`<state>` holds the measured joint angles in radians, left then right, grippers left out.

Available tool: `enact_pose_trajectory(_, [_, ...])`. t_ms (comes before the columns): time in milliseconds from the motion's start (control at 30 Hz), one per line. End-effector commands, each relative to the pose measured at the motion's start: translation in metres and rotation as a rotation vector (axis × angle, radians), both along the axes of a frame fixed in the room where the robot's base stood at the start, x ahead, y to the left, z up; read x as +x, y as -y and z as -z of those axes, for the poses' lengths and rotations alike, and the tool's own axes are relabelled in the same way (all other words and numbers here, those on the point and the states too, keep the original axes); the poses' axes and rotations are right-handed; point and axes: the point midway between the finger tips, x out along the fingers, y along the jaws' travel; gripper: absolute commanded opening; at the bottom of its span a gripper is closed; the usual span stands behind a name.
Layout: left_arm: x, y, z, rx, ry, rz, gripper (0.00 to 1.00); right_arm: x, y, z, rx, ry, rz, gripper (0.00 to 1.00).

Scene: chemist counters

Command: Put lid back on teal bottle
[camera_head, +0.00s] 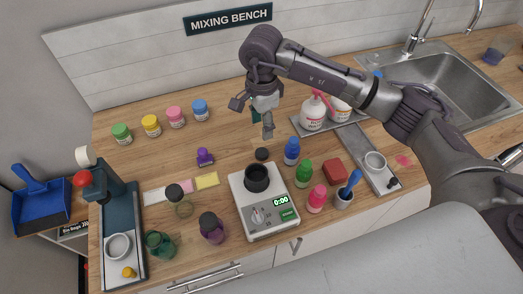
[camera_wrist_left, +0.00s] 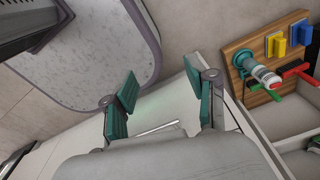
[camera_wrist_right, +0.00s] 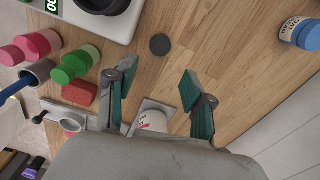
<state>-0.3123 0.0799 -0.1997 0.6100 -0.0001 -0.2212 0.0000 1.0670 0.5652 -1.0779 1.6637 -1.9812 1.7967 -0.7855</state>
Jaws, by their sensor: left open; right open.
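The teal bottle (camera_head: 160,245) is a small see-through jar at the front left of the counter; its mouth looks uncovered. A flat black round lid (camera_head: 262,154) lies on the wood behind the scale. It also shows in the right wrist view (camera_wrist_right: 160,45). My right gripper (camera_head: 262,122) hangs over the counter behind the lid, fingers apart and empty. In the right wrist view its teal fingers (camera_wrist_right: 157,88) are spread and the lid is beyond them. My left gripper (camera_wrist_left: 160,82) shows only in its wrist view, open and empty, away from the counter top.
A scale (camera_head: 270,222) bearing a black cup (camera_head: 257,178) stands between lid and teal bottle. A purple bottle (camera_head: 212,230) and a clear jar (camera_head: 184,209), both dark-capped, stand near the teal bottle. Blue (camera_head: 292,151), green (camera_head: 303,174) and pink (camera_head: 317,199) bottles stand right of the scale.

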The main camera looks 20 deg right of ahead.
Motion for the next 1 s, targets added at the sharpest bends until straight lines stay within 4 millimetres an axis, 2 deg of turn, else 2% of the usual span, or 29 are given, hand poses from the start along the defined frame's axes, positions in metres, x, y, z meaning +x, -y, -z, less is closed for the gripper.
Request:
enact_pose_trajectory(100, [0.007,0.001,-0.011,-0.001,0.01,0.0,0.57,-0.002,0.0,0.024,0.0,-0.007,0.0,0.52])
enact_pose_trajectory(300, [0.024,0.002,-0.02,-0.005,0.036,0.001,0.57,-0.001,-0.001,0.053,0.001,-0.003,-0.001,0.52])
enact_pose_trajectory(433, [0.023,0.002,-0.02,-0.005,0.036,0.001,0.57,0.0,0.0,0.061,0.0,0.0,-0.001,0.52])
enact_pose_trajectory(767, [0.017,0.002,-0.023,-0.004,0.026,0.001,0.57,-0.001,0.0,0.063,0.001,-0.002,-0.001,0.52])
enact_pose_trajectory(867, [0.015,0.002,-0.035,-0.003,0.023,0.001,0.57,-0.001,0.001,0.073,-0.001,-0.006,0.0,0.52])
enact_pose_trajectory(1000, [0.014,0.002,-0.047,-0.002,0.021,0.001,0.57,0.0,0.002,0.096,0.0,-0.005,0.0,0.52])
